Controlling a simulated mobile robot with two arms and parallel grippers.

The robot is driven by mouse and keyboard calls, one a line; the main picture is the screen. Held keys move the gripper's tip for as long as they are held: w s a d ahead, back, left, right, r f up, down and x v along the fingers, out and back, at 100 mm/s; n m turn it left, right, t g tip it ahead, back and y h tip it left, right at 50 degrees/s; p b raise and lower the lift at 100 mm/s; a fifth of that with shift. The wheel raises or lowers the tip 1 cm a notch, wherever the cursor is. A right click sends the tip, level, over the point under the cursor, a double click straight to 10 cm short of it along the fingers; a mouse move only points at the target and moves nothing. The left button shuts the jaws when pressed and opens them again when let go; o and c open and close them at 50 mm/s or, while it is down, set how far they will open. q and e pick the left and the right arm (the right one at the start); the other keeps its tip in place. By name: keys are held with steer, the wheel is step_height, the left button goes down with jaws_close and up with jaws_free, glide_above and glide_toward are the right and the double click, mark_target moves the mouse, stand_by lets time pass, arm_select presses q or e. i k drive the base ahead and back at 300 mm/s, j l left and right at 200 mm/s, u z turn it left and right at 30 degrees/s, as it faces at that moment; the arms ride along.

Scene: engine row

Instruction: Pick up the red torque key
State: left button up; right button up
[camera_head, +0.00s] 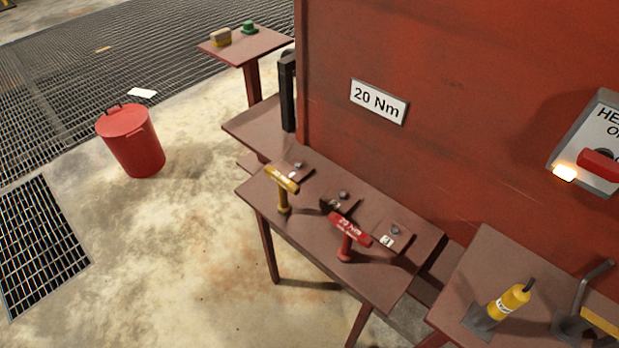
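The red torque key (349,234) is a T-shaped tool with a red handle marked "20 Nm". It stands upright near the front edge of a brown-red table (308,236), in the middle of the view. A yellow T-shaped key (283,183) stands to its left on the same table. A dark piece (335,202) lies between and behind them. Neither of my grippers shows in the head view.
A red wall carries a "20 Nm" sign (379,101) and a switch plate (594,145) behind the table. A side table (487,262) at right bears a yellow cylinder (510,300). A red bin (131,140) stands on the left floor. The floor before the table is clear.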

mark_target(346, 253)
steer(key=j+z, duration=0.3)
steer(key=j, duration=0.2)
steer(key=k+j+z, duration=0.1)
steer(key=j+z, duration=0.25)
steer(key=j, duration=0.15)
steer(key=k+j+z, duration=0.1)
steer(key=j+z, duration=0.2)
steer(key=j, duration=0.2)
